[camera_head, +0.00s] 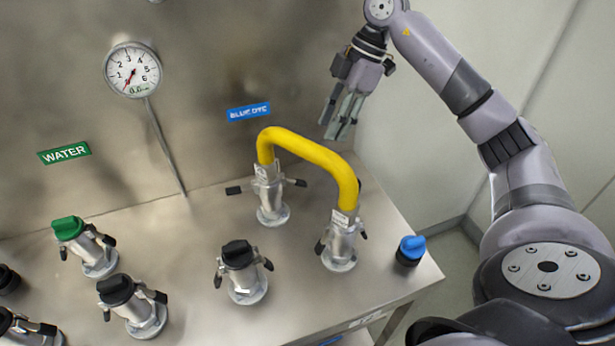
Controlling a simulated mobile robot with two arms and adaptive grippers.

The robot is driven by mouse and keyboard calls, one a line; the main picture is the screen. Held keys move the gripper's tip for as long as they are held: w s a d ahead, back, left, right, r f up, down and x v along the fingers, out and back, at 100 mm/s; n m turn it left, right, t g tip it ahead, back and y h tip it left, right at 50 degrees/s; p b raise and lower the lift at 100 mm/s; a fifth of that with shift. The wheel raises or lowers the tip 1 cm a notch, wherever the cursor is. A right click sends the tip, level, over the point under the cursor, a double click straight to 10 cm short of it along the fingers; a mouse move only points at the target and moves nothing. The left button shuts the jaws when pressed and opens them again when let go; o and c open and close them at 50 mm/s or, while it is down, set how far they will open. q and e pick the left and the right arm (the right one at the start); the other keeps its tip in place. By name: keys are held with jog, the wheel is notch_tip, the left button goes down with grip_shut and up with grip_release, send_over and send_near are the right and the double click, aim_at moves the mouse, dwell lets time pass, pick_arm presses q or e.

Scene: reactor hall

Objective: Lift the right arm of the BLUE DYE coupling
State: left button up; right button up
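The BLUE DYE label (248,111) is on the metal back wall. Below it stands a silver coupling (271,195) with a black arm on each side; its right arm (295,182) sticks out to the right, roughly level. A yellow hose (305,150) arches from this coupling to a second silver coupling (341,240) nearer the front. My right gripper (339,130) hangs fingers down, above and to the right of the BLUE DYE coupling, clear of it and of the hose. Its fingers look slightly apart with nothing between them. My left gripper is not in view.
A green-capped coupling (88,247) stands under the WATER label (64,152). Black-capped couplings (242,272) stand along the front. A blue cap (410,250) sits near the table's right edge. A pressure gauge (132,70) is on the wall. The yellow hose arches close to my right gripper.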

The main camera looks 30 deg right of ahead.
aim_at(304, 182)
jog(key=x, duration=1.4)
jog(key=shift+f, duration=0.2)
jog(key=shift+c, duration=0.4)
grip_shut()
